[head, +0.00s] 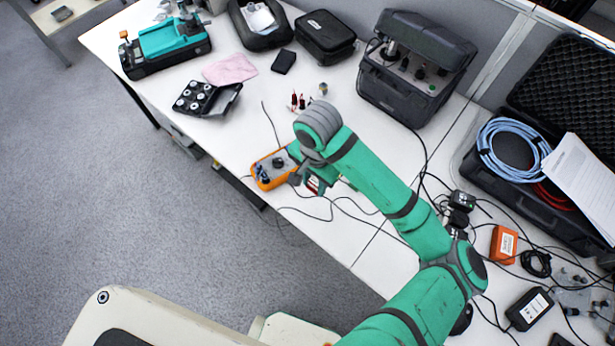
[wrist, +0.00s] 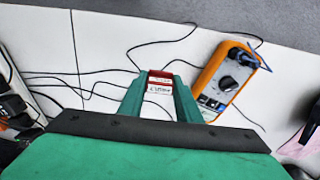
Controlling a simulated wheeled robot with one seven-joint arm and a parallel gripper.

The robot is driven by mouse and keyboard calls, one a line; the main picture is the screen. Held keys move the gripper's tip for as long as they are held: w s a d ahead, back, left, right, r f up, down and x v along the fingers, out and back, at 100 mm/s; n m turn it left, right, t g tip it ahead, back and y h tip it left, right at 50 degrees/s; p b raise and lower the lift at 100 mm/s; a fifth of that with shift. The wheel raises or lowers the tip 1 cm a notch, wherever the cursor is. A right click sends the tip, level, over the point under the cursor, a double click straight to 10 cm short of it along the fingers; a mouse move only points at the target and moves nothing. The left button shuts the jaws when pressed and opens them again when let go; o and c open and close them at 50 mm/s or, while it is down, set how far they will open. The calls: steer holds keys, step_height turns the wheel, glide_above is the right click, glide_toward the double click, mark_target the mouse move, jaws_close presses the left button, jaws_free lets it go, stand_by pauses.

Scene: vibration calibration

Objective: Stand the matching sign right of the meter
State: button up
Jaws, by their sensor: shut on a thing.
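The orange meter (head: 273,169) lies on the white table near its front edge, partly hidden by my arm. It also shows in the wrist view (wrist: 226,82), with a dark dial and blue plugs. My gripper (wrist: 160,84) is shut on a small red and white sign (wrist: 160,80), held between its fingertips beside the meter. The sign's lettering is too small to read. In the head view the sign (head: 314,185) shows just right of the meter, at my gripper (head: 310,182). I cannot tell whether it touches the table.
Thin black cables (head: 318,217) run over the table around the meter. A black case of weights (head: 207,98), a pink cloth (head: 229,69) and a dark grey instrument case (head: 415,70) stand farther back. An orange box (head: 503,244) lies at the right.

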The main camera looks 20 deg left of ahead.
steer(key=w+a+f, duration=0.1)
steer(key=f, duration=0.1)
steer(key=w+a+f, duration=0.1)
steer(key=w+f, duration=0.1)
steer(key=w+a+f, duration=0.1)
steer(key=w+f, duration=0.1)
steer(key=shift+a+f, duration=0.25)
steer(key=shift+a, duration=0.1)
steer(key=shift+f, duration=1.5)
steer(key=shift+f, duration=0.15)
steer(key=o, duration=0.7)
steer(key=shift+o, duration=0.2)
